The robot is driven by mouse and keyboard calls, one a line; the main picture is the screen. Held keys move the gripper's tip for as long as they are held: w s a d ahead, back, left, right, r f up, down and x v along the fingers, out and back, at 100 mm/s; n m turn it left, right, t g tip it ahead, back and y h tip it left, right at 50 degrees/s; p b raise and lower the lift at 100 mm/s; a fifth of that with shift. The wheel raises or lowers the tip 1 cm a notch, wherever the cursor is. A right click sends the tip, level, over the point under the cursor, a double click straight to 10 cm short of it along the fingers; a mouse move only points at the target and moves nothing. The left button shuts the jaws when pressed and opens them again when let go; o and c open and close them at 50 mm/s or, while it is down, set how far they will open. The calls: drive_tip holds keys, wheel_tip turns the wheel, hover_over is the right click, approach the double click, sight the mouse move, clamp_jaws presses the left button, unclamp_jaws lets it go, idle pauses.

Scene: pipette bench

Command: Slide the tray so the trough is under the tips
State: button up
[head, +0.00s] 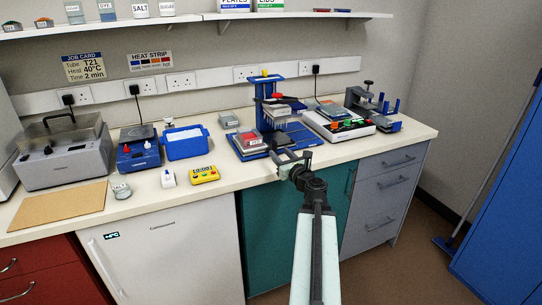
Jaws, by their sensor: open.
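Below, a blue tray (241,155) lies at the stand's front left, carrying a red and grey piece and a dark block. I cannot tell for sure which piece is the trough. The dark block is nearer the stand's middle than the red piece. My gripper (287,158) is open and empty at the bench's front edge, in front of the tray's right side. Whether it touches anything is unclear.
A white unit (338,127) with coloured buttons stands close right of the stand. Left are a blue tub (186,147), a yellow timer (205,175) and a small white bottle (168,178). The front bench strip between timer and tray is clear.

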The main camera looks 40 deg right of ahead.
sight(275, 145)
drive_tip(key=shift+d+r, duration=0.15)
drive_tip(key=shift+d, duration=0.05)
drive_tip(key=x, duration=0.7)
drive_tip(key=shift+w+d, duration=0.25)
drive_tip(key=shift+d, duration=0.05)
drive_tip(key=shift+a, duration=0.1)
clamp_jaws()
idle(0.9)
